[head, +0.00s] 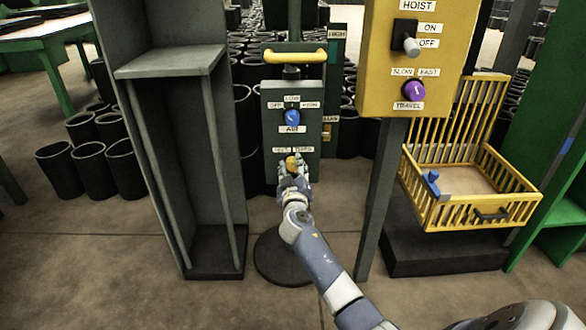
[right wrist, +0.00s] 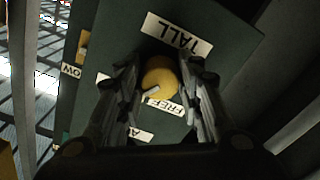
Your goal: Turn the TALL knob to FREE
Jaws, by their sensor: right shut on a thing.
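The TALL knob is a yellow knob (head: 291,163) low on a dark green panel (head: 272,146) on a post. In the right wrist view the yellow knob (right wrist: 158,84) sits between my fingers, with the TALL label (right wrist: 178,35) above it and the FREE label (right wrist: 166,105) just below. A short pale pointer on the knob (right wrist: 151,91) slants to the lower left, near the left end of the FREE label. My right gripper (head: 290,172) is shut on the knob, its fingers on both sides. My left gripper is not in view.
A blue knob (head: 292,117) is above on the same panel, under a yellow handle bar (head: 295,56). A yellow control box (head: 405,75) with a HOIST switch and purple TRAVEL knob (head: 413,91) stands right. A grey open cabinet (head: 172,62) stands left; a yellow crate (head: 470,212) is right.

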